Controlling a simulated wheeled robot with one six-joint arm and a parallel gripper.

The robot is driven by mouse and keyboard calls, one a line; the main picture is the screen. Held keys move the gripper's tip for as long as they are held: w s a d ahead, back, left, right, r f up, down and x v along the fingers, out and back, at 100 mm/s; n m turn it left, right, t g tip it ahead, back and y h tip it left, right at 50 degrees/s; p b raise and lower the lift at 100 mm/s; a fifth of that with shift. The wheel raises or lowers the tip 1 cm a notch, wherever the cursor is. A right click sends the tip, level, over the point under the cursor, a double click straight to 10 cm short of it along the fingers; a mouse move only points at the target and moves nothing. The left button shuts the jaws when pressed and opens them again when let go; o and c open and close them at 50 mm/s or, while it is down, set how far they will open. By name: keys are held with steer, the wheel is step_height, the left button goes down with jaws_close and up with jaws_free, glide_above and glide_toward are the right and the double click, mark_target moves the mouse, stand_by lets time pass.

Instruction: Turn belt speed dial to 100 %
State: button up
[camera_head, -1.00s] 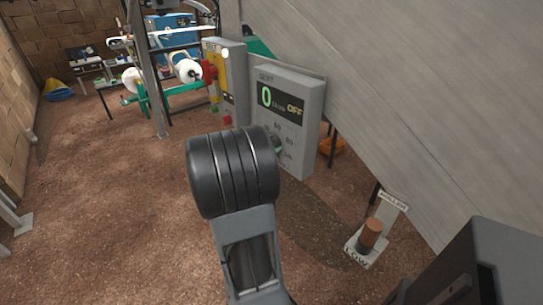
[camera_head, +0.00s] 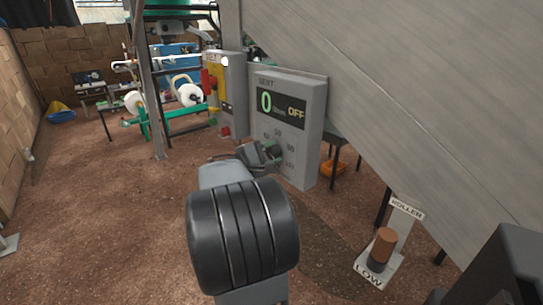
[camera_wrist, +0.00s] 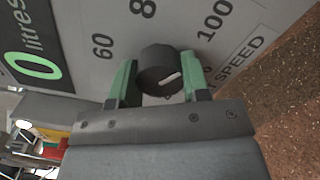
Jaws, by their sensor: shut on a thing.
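The belt speed dial (camera_wrist: 160,64) is a round black knob with a white mark on the lower right of its face. It sits on the grey control panel (camera_head: 312,120), among printed numbers 60, 80 and 100. My gripper (camera_wrist: 160,82) has its green fingers on either side of the knob, shut on it. In the head view my gripper (camera_head: 268,150) is at the lower left of the panel front and largely hides the dial. I cannot tell exactly which number the white mark points to.
The panel display (camera_head: 281,106) reads 0 and OFF. A grey box with yellow and red parts (camera_head: 225,95) stands left of the panel. A large sloping grey sheet (camera_head: 400,90) fills the right. A roller lever (camera_head: 382,246) marked LOW stands lower right.

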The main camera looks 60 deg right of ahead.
steer(key=shift+s, duration=0.1)
steer(key=o, duration=0.9)
steer(key=shift+a, duration=0.1)
steer(key=p+v, duration=0.1)
steer(key=v, duration=1.2)
steer(key=shift+a, duration=0.3)
